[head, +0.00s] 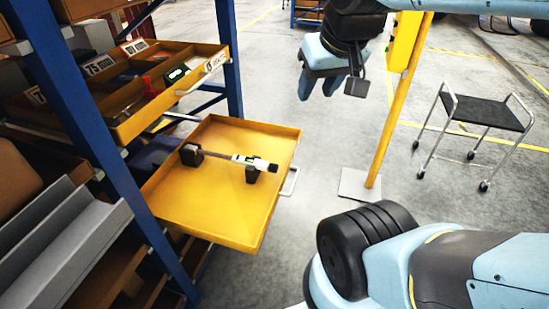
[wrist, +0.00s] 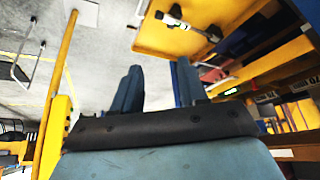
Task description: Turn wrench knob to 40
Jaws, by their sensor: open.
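A torque wrench (head: 225,155) lies across two black supports in an open yellow drawer (head: 215,222). Its white scale section (head: 243,159) and black knob end (head: 271,167) are on the right; the scale reading is too small to tell. In the wrist view the wrench (wrist: 195,25) shows at the top, in the yellow drawer (wrist: 151,38). My gripper (head: 317,88) is open and empty, above and beyond the drawer to the right, well apart from the wrench. Its two blue fingers (wrist: 157,70) stand apart in the wrist view.
A blue-posted rack (head: 75,90) stands left, with another open yellow drawer (head: 165,95) of tools above the wrench drawer. A yellow post (head: 395,115) stands right of the drawer. A black-topped cart (head: 485,112) is farther right. Open floor lies between drawer and post.

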